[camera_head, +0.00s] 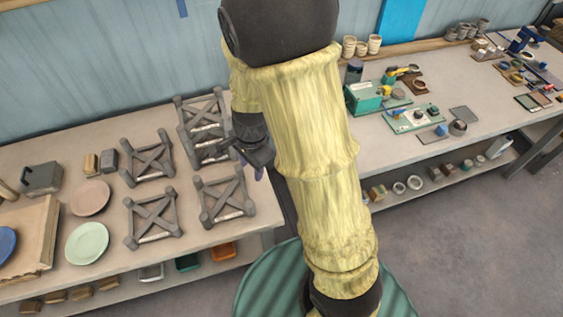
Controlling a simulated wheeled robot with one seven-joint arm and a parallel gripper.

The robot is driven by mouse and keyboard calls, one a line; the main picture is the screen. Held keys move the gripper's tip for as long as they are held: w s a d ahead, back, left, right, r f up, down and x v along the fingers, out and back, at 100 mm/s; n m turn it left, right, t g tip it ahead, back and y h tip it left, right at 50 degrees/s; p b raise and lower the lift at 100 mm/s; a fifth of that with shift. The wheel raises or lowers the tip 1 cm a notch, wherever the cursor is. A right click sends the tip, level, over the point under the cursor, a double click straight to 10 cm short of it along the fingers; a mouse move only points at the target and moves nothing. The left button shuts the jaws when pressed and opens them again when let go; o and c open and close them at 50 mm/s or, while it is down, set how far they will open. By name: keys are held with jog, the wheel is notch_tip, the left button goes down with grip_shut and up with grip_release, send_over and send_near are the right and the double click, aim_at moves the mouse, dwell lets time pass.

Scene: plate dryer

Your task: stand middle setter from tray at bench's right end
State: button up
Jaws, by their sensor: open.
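Several grey X-shaped frames with corner posts, which look like the setters, stand on the right part of the left bench (60,147). One is at the front left (152,219), one at the front right (226,198), one at the back left (148,163), and a stack (203,128) is at the back right. A shallow wooden tray (47,238) lies at the left edge, cut off by the picture, with a blue plate (6,244) on it. My gripper (259,168) is open beside the bench's right end, right of the frames. My arm partly hides it, and I see nothing held.
A pink plate (91,197) and a green plate (87,243) lie left of the frames. A dark grey block (41,178) stands behind the tray. A second bench (385,150) with pots and small boxes is right, past a narrow gap. Bins fill the lower shelves.

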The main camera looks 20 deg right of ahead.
jog(key=s+d+r+n+t, duration=0.2)
jog(key=s+d+r+n, duration=0.4)
jog(key=n, duration=0.7)
jog(key=shift+s+r+h, duration=0.35)
jog(key=shift+h, duration=0.05)
jog(key=shift+c, duration=0.7)
jog(key=shift+w, duration=0.1)
